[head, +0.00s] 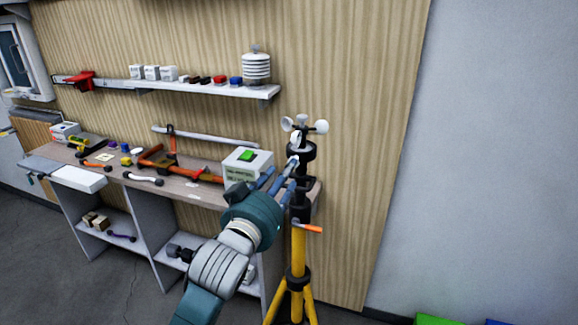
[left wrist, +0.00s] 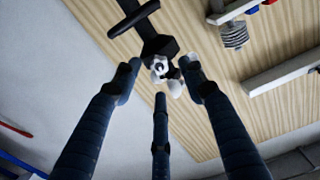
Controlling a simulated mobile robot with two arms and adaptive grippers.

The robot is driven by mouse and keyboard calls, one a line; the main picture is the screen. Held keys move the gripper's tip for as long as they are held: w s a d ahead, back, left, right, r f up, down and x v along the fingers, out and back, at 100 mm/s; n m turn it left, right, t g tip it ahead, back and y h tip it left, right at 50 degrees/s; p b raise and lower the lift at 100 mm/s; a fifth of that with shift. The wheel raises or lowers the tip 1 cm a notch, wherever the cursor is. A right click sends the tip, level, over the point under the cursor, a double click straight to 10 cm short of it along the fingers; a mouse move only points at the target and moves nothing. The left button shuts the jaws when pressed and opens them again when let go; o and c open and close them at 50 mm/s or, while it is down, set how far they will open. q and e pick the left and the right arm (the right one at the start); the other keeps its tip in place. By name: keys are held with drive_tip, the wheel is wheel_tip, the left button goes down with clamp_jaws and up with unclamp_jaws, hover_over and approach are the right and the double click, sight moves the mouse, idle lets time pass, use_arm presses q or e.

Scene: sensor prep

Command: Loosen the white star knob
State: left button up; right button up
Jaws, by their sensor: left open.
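The white star knob (left wrist: 158,70) shows in the left wrist view as a small white lobed piece with a dark centre, against a black fitting. It lies between and beyond the three blue fingertips of my left gripper (left wrist: 161,76), which are spread open around that line of sight. I cannot tell whether any fingertip touches it. In the head view my left gripper (head: 283,176) reaches up and right to the black upper part of the yellow tripod (head: 299,252). Its fingers partly cover the knob's area there. My right gripper is not in view.
An anemometer with white cups (head: 321,126) tops the tripod. An orange lever (head: 307,228) sticks out lower down. Left of it, a workbench (head: 205,191) holds a white box with a green top (head: 243,163) and tools. A shelf (head: 215,90) hangs above. Floor at left is clear.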

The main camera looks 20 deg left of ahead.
use_arm(q)
drive_tip(key=w, duration=0.4)
drive_tip(key=shift+w+d+p, duration=0.2)
drive_tip(key=shift+p, duration=0.15)
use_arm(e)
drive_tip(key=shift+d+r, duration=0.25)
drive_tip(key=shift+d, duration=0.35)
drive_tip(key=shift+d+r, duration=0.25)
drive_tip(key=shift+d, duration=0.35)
use_arm(q)
drive_tip(key=shift+c, duration=0.5)
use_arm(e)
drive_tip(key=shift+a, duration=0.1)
